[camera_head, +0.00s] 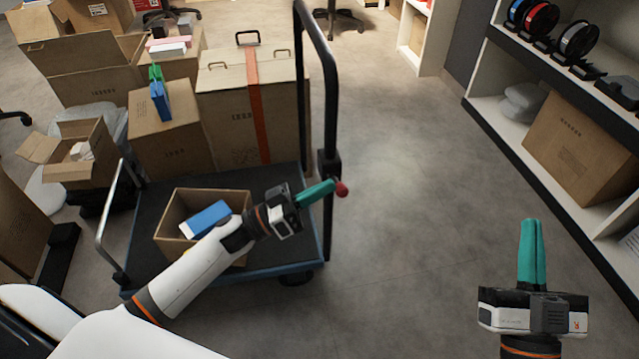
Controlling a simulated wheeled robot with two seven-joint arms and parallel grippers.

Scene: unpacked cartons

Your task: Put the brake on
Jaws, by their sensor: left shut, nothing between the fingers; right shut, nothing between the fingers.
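A flat trolley (283,180) with a dark deck and blue edge stands left of centre. A red ball knob (341,189) shows beside the foot of its tall black push handle (324,90). My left gripper (331,186) is shut and empty, its teal fingertips right at the knob's left side. I cannot tell whether they touch it. The shaft under the knob is hidden. My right gripper (532,224) is shut and empty over bare floor at the lower right, well apart from the trolley.
An open carton (176,238) with a blue box (208,217) sits on the trolley, partly behind my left arm. A large taped carton (222,115) and other cartons stand behind. White shelves (483,100) line the right. The floor between trolley and shelves is clear.

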